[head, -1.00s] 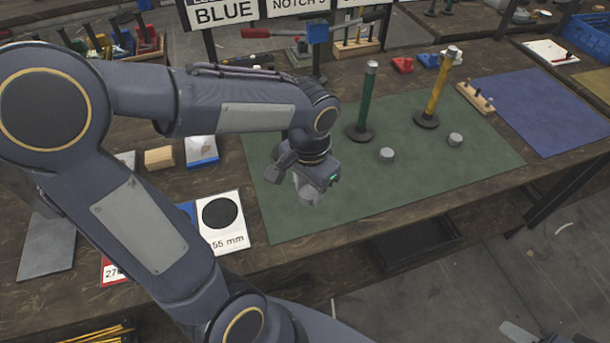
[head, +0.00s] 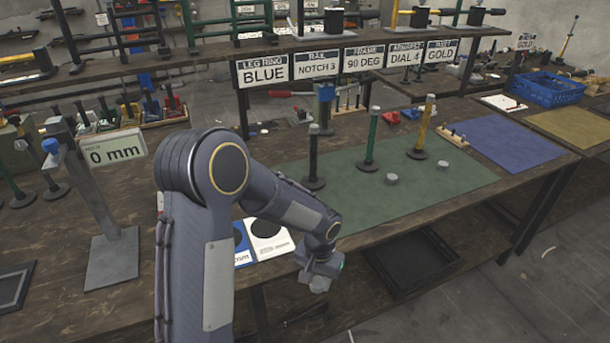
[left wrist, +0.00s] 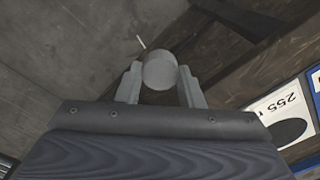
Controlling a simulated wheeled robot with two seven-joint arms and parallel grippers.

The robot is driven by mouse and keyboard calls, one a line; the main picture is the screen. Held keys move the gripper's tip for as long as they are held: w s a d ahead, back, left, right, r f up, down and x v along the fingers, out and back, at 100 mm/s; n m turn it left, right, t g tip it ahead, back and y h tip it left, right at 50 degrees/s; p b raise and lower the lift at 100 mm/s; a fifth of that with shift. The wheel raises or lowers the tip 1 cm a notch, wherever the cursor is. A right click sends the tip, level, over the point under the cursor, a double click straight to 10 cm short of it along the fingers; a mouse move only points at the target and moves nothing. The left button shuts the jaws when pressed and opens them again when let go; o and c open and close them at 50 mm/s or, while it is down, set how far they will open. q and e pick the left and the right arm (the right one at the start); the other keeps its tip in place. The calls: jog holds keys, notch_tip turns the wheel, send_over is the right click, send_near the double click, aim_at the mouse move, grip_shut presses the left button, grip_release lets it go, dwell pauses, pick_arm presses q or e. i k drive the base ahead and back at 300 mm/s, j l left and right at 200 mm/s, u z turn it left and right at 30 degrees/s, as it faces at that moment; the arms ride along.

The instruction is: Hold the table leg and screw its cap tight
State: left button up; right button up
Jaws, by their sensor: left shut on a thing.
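Three upright table legs with round feet stand on the green mat (head: 420,200) in the head view: a black leg (head: 314,160), a green leg (head: 372,140) and a yellow leg (head: 422,128). Two grey caps lie on the mat, one nearer (head: 391,179) and one farther right (head: 442,165). My left gripper (head: 322,272) is in front of the bench's near edge, apart from the legs. It is shut on a grey round cap, which shows between its fingertips in the left wrist view (left wrist: 160,70). My right gripper is not in view.
A sign board (head: 263,72) reading "BLUE" and others stand behind the mat. A grey stand with a "0 mm" plate (head: 114,150) is at left. A blue mat (head: 515,143) and blue crate (head: 547,89) are at right. Cards (head: 270,243) lie near the front edge.

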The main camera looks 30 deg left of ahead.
aim_at(314, 182)
jog(key=i+l, duration=0.3)
jog(key=l, duration=0.15)
jog(key=i+l, duration=0.3)
jog(key=l, duration=0.15)
jog(key=i+l, duration=0.3)
jog(key=l, duration=0.15)
jog(key=i+l, duration=0.3)
jog(key=l, duration=0.15)
jog(key=u, duration=1.65)
